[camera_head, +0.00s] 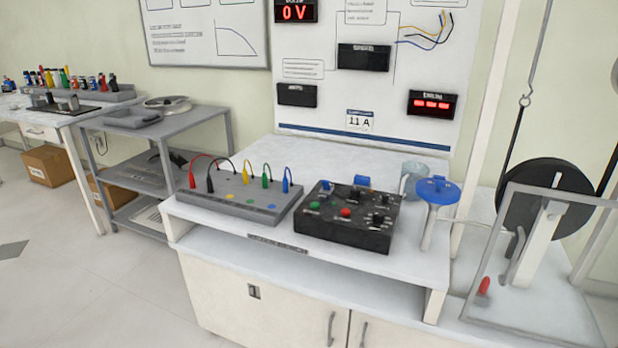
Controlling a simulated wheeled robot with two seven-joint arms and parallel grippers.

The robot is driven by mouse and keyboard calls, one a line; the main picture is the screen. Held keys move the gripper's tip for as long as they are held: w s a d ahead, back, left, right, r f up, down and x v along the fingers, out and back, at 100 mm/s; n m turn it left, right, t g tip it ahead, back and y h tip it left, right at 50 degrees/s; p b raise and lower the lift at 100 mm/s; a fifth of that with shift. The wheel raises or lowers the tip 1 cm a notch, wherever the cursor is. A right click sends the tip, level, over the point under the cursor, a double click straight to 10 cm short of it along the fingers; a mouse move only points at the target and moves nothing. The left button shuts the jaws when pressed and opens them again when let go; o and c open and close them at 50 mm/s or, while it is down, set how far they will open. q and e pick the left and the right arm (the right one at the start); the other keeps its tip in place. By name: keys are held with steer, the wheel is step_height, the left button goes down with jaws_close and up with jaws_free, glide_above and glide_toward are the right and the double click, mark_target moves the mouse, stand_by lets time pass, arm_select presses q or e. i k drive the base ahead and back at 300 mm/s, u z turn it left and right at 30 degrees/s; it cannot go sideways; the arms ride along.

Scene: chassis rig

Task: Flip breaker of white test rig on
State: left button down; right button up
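The white test rig (215,305) is a bench-like cabinet in the middle and right of the head view, with a white panel (330,125) behind it. A small dark switch-like fitting (254,291) is on the cabinet's front, left of the door handles. It may be the breaker, but it is too small to tell its position. An upper display (296,11) reads 0 V in red. Other displays (363,57) are dark or too small to read. Neither of my grippers is in view.
On the rig stand a grey box with coloured leads (235,203), a black control box (347,217) and a blue-topped stand (438,190). A framed wheel (545,200) is at right. A grey cart (188,120) stands left. The floor (100,290) at front left is clear.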

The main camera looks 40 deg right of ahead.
mark_target(326, 185)
steer(key=z, duration=0.8)
steer(key=i, duration=0.95)
steer(key=z, duration=1.05)
